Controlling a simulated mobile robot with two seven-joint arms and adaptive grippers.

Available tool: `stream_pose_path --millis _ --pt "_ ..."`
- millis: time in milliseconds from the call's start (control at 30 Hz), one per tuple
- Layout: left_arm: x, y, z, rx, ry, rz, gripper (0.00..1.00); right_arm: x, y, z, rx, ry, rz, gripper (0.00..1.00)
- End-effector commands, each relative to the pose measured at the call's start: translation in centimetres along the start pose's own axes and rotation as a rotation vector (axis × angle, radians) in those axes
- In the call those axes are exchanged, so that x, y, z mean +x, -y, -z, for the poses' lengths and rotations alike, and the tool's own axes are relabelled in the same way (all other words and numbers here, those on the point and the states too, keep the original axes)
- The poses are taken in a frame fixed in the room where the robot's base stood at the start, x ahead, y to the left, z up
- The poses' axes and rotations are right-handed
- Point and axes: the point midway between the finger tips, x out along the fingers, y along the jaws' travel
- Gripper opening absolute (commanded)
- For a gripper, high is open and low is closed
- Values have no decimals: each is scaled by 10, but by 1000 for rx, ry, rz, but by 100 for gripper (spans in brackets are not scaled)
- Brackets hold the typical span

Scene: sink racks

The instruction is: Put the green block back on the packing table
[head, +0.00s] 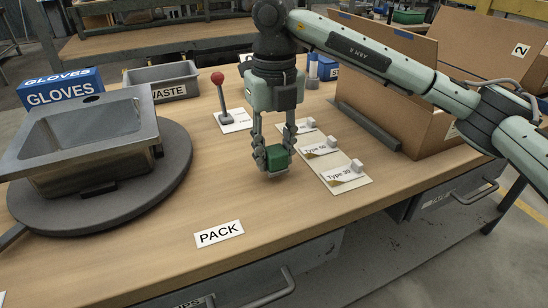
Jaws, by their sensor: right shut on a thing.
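The green block (278,158) is between the fingertips of my right gripper (273,157), which is shut on it. The gripper points down, and the block is at or just above the wooden top of the packing table (180,215); I cannot tell whether it touches. The block is left of the cards with white blocks and behind the PACK label (219,233). My left gripper is not in view.
A metal sink (80,130) stands on a round dark turntable (180,160) at the left. Behind are a GLOVES box (60,90), a WASTE bin (165,80) and a red-knobbed lever (219,90). Type cards (341,174) and a large cardboard box (400,110) lie right.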

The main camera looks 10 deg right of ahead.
Motion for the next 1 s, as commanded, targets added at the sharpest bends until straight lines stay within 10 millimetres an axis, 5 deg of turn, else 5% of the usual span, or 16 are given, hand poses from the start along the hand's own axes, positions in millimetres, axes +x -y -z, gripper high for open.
stream_pose_path --millis 133,533,567,700,1000 --pt "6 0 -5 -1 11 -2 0 18 0 0 1 -1 0 0" --pt "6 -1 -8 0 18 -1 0 22 0 0 1 0 -1 0" --pt "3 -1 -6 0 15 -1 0 21 0 0 1 0 -1 37" --pt "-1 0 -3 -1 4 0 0 20 0 0 1 0 0 54" --pt "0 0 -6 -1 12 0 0 20 0 0 1 0 -1 54"
